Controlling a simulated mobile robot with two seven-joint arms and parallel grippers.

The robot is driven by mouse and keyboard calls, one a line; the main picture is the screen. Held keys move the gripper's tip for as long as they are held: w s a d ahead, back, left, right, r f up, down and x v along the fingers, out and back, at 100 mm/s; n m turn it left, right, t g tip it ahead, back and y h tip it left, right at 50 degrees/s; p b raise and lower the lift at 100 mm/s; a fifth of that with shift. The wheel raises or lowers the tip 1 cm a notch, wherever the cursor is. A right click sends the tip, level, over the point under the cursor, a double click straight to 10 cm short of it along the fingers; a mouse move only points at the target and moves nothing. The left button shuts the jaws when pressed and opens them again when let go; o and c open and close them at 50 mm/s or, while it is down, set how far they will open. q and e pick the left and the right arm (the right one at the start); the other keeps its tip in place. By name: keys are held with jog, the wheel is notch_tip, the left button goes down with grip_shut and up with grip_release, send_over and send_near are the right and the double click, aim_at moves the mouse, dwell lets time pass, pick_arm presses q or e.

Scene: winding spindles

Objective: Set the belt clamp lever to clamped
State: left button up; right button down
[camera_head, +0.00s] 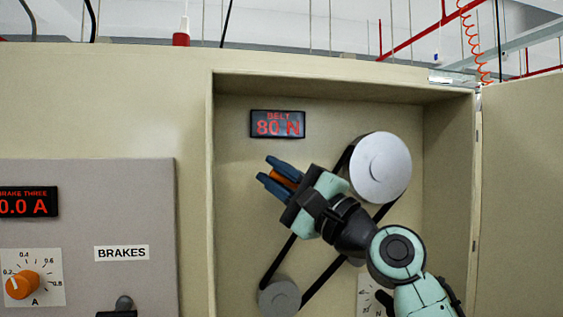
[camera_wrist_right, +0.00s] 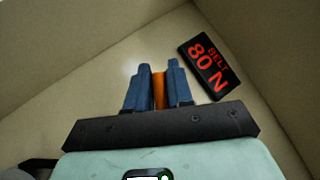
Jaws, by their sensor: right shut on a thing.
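My right gripper (camera_head: 267,169) is inside the open cabinet, left of the large upper pulley and below the belt display. Its blue fingers are shut on an orange part (camera_head: 287,177), which looks like the belt clamp lever's handle. In the right wrist view the orange part (camera_wrist_right: 159,90) stands between the two fingers (camera_wrist_right: 158,68). The rest of the lever and any position marks are hidden behind the gripper. My left gripper is not in view.
The belt display (camera_head: 277,124) reads 80 N. A black belt (camera_head: 277,262) runs between the large pulley (camera_head: 381,167) and a smaller lower pulley (camera_head: 279,297). A brakes panel (camera_head: 85,200) with an orange knob (camera_head: 22,285) is at left. The cabinet door (camera_head: 520,200) stands open at right.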

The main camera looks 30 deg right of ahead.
jog(key=n+g+p, duration=0.1)
jog(key=n, duration=0.1)
jog(key=f+n+g+p, duration=0.1)
jog(key=n+g, duration=0.1)
jog(key=shift+a+f, duration=0.15)
jog(key=shift+a, duration=0.05)
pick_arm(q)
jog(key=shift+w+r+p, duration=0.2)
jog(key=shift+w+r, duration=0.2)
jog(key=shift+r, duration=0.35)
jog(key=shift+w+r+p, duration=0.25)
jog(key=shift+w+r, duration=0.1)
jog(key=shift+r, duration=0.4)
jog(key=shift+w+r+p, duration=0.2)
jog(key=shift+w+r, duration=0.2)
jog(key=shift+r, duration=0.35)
pick_arm(e)
jog(key=shift+f+n+g, duration=0.45)
jog(key=shift+n+g, duration=0.15)
jog(key=shift+n, duration=0.1)
jog(key=shift+f, duration=0.1)
jog(key=c, duration=1.1)
grip_release()
jog(key=shift+w, duration=0.1)
